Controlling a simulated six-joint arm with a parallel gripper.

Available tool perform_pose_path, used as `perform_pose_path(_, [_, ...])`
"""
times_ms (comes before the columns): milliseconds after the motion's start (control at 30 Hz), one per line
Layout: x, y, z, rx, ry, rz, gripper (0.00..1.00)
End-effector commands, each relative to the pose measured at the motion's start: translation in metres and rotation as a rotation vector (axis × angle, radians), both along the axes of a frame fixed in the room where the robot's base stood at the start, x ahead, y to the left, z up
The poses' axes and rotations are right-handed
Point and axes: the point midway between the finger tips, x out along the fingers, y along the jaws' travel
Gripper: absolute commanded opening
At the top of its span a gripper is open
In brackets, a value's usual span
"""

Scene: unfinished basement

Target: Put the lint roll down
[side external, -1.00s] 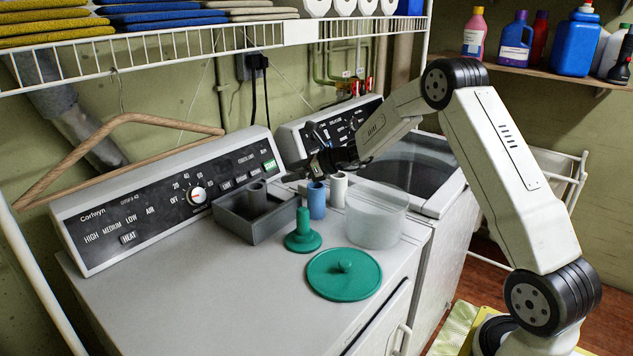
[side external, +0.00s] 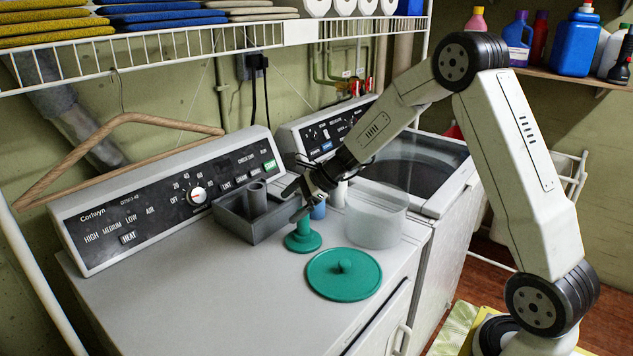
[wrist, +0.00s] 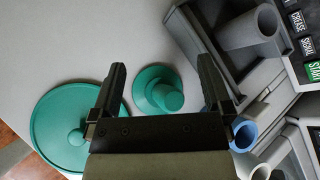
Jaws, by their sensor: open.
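Three short tubes could be the lint roll; I cannot tell which is meant. A grey tube (side external: 257,198) stands upright in the grey tray (side external: 267,229). A blue tube (side external: 319,211) and a white tube (side external: 338,194) stand right of the tray, partly hidden by my gripper. A green base with an upright peg (side external: 302,238) stands in front of the tray, its top partly covered by my gripper. My gripper (side external: 294,202) is open and empty above this peg. In the wrist view the peg (wrist: 170,97) shows between the open fingers (wrist: 162,68).
A green round lid with a knob (side external: 344,276) lies near the front.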

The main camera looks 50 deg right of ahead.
Motion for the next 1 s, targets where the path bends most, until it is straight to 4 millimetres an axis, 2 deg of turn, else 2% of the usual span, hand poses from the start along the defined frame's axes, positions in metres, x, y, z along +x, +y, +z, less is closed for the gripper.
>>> perform_pose_path(100, [-0.034,0.024,-0.006,-0.175,0.009,0.199,1.0])
perform_pose_path(233, [-0.07,0.042,-0.012,-0.357,0.005,0.423,1.0])
perform_pose_path(600, [-0.167,0.067,-0.021,-0.83,-0.087,1.117,1.0])
perform_pose_path(800, [-0.208,0.072,-0.024,-1.036,-0.18,1.485,1.0])
perform_pose_path(1000, [-0.23,0.074,-0.025,-1.15,-0.254,1.712,1.0])
